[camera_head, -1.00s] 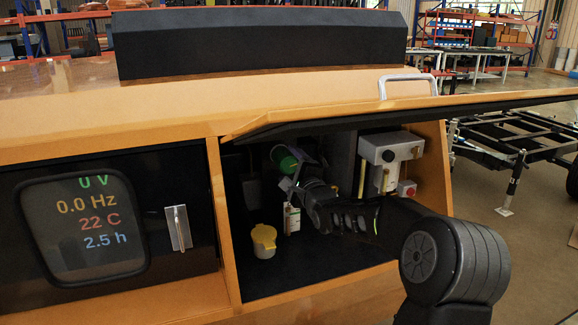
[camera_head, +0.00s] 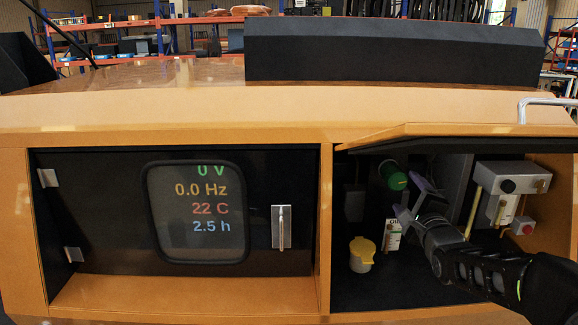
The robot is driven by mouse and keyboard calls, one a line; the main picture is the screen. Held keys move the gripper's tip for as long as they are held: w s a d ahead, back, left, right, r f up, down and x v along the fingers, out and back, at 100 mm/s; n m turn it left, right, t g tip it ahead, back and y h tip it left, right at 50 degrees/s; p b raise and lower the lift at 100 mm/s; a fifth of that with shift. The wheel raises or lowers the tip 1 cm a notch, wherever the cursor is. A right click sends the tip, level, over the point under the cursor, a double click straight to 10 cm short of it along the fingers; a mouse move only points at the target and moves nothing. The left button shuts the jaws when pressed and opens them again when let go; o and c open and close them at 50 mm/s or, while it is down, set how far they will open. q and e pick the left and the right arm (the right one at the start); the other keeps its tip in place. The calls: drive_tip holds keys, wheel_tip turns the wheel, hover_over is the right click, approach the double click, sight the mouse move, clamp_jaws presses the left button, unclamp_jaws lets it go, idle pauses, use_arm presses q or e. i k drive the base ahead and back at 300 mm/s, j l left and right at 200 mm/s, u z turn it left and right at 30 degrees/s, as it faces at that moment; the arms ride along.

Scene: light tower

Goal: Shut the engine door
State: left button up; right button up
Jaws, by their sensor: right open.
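The engine door (camera_head: 450,131) is an orange panel with a dark underside, hinged up and open over the right-hand bay. Its silver handle (camera_head: 545,102) shows at the far right. My right gripper (camera_head: 404,199) is inside the open bay, below the door, open, close to a green-capped cylinder (camera_head: 392,174). Whether it touches the cylinder I cannot tell. My right arm reaches in from the lower right and hides part of the bay. My left gripper is out of view.
To the left, a black panel with a screen (camera_head: 200,212) and latch (camera_head: 282,228) is closed. A black block (camera_head: 390,52) lies on top.

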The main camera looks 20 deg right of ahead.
sight(409, 138)
drive_tip(key=k+j, duration=0.25)
drive_tip(key=k, duration=0.25)
drive_tip(key=k+j, duration=0.2)
drive_tip(key=k, duration=0.25)
